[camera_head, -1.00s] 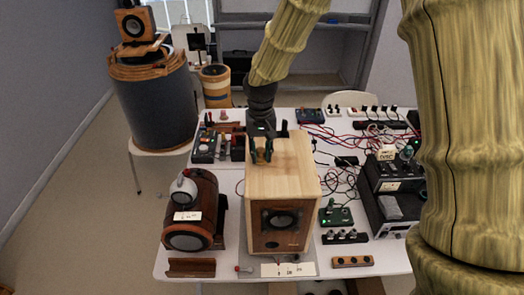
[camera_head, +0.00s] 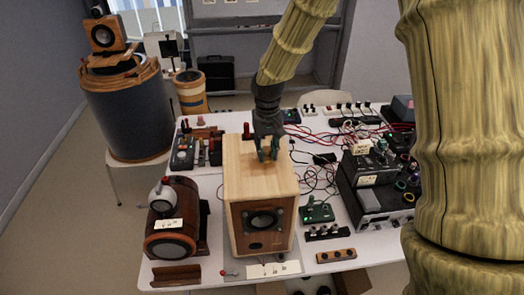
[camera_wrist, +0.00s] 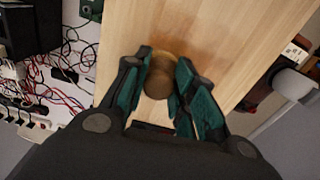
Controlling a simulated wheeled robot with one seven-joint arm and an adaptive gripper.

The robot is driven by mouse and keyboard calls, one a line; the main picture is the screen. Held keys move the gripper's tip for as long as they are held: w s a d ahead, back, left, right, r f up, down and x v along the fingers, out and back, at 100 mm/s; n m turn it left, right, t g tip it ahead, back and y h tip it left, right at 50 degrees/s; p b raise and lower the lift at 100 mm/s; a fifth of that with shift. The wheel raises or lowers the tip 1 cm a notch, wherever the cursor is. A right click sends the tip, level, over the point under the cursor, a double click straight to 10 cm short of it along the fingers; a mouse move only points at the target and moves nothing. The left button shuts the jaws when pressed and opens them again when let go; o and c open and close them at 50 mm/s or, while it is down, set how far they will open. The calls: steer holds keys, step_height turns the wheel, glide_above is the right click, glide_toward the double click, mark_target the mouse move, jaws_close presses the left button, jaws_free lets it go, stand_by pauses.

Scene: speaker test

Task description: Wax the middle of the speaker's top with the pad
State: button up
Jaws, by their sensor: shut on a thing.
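The speaker (camera_head: 262,192) is a light wooden box with a dark round driver in its front, standing upright on the white table. My gripper (camera_head: 268,152) points down over the back part of the speaker's top, about mid-width. In the wrist view my gripper (camera_wrist: 163,76) has its green-lined fingers shut on a small brown round pad (camera_wrist: 158,82), which appears to be at the wood top. A darker, warmer patch shows on the wood just beyond the pad; I cannot tell whether it is wax or reflection. The pad is hidden by the fingers in the head view.
A brown rounded speaker (camera_head: 178,222) stands close on the left. A green circuit board (camera_head: 317,212) and black stacked instruments (camera_head: 372,190) are on the right. Red and black cables (camera_head: 325,140) lie behind. A white card (camera_head: 272,270) lies in front.

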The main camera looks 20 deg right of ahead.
steer(key=shift+d, duration=1.05)
steer(key=shift+s+d+r, duration=0.15)
steer(key=shift+s+d, duration=0.05)
steer(key=shift+d, duration=0.1)
step_height(320, 180, up, 4)
steer(key=shift+a+f, duration=0.15)
step_height(320, 180, up, 4)
